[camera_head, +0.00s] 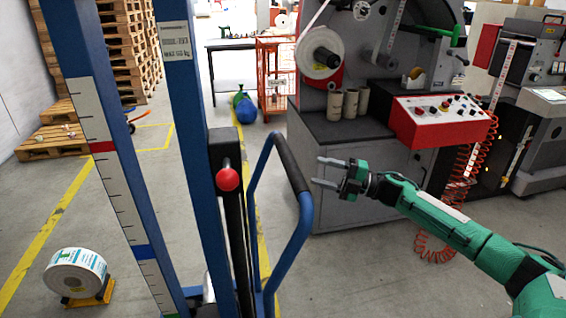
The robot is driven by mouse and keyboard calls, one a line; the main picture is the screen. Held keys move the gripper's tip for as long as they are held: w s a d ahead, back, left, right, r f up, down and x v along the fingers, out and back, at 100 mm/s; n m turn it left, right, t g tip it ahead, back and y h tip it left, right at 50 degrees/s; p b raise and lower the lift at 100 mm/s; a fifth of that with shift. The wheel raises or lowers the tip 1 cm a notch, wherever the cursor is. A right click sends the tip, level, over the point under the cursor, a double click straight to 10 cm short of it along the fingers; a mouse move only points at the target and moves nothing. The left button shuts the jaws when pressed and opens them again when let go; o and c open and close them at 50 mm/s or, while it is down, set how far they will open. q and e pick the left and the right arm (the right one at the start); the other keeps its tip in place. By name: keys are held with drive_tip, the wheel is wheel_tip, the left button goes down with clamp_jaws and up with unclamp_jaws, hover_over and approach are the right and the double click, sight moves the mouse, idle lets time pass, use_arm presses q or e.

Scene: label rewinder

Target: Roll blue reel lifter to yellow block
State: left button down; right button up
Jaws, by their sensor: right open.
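The blue reel lifter stands close in front of me, with its tall blue mast (183,120) and a white scale strip. Its curved blue push handle (304,215) has a black grip (290,163) at the top. A red knob (227,179) sits on its black column. A yellow block (104,293) lies on the floor at the lower left, under a white label reel. My right gripper (320,171) is open and empty, just right of the black grip in the picture; I cannot tell the distance between them. My left gripper is not in view.
The label rewinder with its red control panel (440,120) stands at the right. Wooden pallets (125,45) are stacked at the back left. The floor around the yellow block is mostly clear.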

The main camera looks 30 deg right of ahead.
sight(287, 162)
drive_tip(key=p+x, duration=0.2)
drive_tip(key=x, duration=0.8)
drive_tip(key=shift+w+a, duration=0.15)
drive_tip(key=shift+w, duration=0.05)
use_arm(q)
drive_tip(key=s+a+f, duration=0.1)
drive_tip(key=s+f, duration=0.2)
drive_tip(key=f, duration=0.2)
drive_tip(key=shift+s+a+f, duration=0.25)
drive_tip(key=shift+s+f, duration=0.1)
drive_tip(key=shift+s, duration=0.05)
use_arm(e)
drive_tip(key=shift+w+a, duration=0.35)
drive_tip(key=shift+a, duration=0.1)
clamp_jaws()
drive_tip(key=shift+a, duration=0.1)
